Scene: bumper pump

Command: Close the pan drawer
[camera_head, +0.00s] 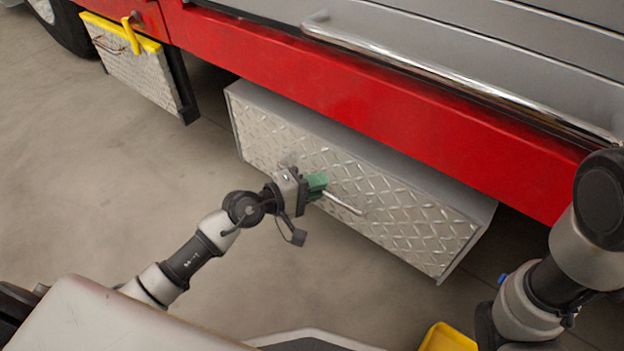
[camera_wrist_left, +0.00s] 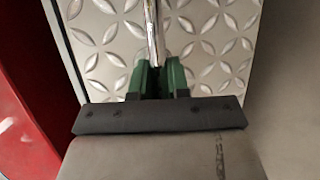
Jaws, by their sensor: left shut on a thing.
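The pan drawer (camera_head: 400,215) is a long metal box with a diamond-plate front, under the red side of the vehicle. It sticks out from below the red beam, with a strip of its grey top showing. A chrome bar handle (camera_head: 342,203) runs along its front. My left gripper (camera_head: 318,186), with green fingers, is shut on the handle near its left part. In the left wrist view the handle (camera_wrist_left: 153,30) runs between the green fingers (camera_wrist_left: 160,78), in front of the diamond plate (camera_wrist_left: 205,40). My right arm shows at the right edge; its gripper is out of view.
The red beam (camera_head: 350,110) and a long chrome rail (camera_head: 450,75) run above the drawer. A smaller diamond-plate box (camera_head: 135,65) with a yellow top hangs at the upper left. A yellow object (camera_head: 447,338) shows at the bottom. The concrete floor (camera_head: 100,180) is clear on the left.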

